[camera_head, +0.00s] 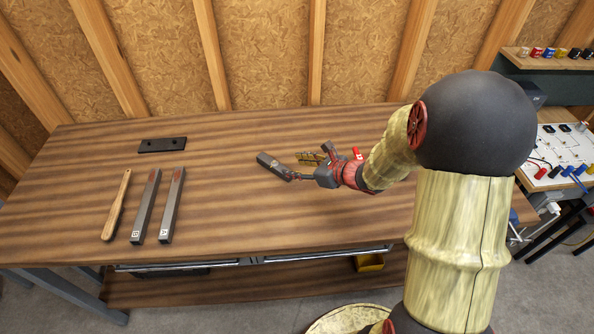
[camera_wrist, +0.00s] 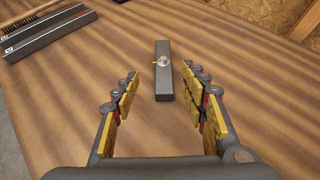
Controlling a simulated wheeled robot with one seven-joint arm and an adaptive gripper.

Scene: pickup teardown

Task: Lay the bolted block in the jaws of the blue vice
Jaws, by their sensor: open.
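The bolted block (camera_wrist: 165,85) is a dark grey bar with a round silver bolt head and a small yellow piece near its middle. It lies on the wooden bench, and in the head view (camera_head: 268,162) it is just left of my gripper (camera_head: 298,168). In the wrist view my gripper (camera_wrist: 160,74) is open, with yellow-padded fingers either side of the block's near end and gaps on both sides. The blue vice is not clearly seen; a small blue part (camera_head: 514,217) shows at the bench's right edge, mostly hidden by my arm.
Two grey bars (camera_head: 146,206) and a wooden-handled brush (camera_head: 116,206) lie on the bench (camera_head: 225,220) at left. A black plate (camera_head: 162,145) lies behind them. A side table (camera_head: 565,150) with coloured leads stands at right. The bench's middle front is clear.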

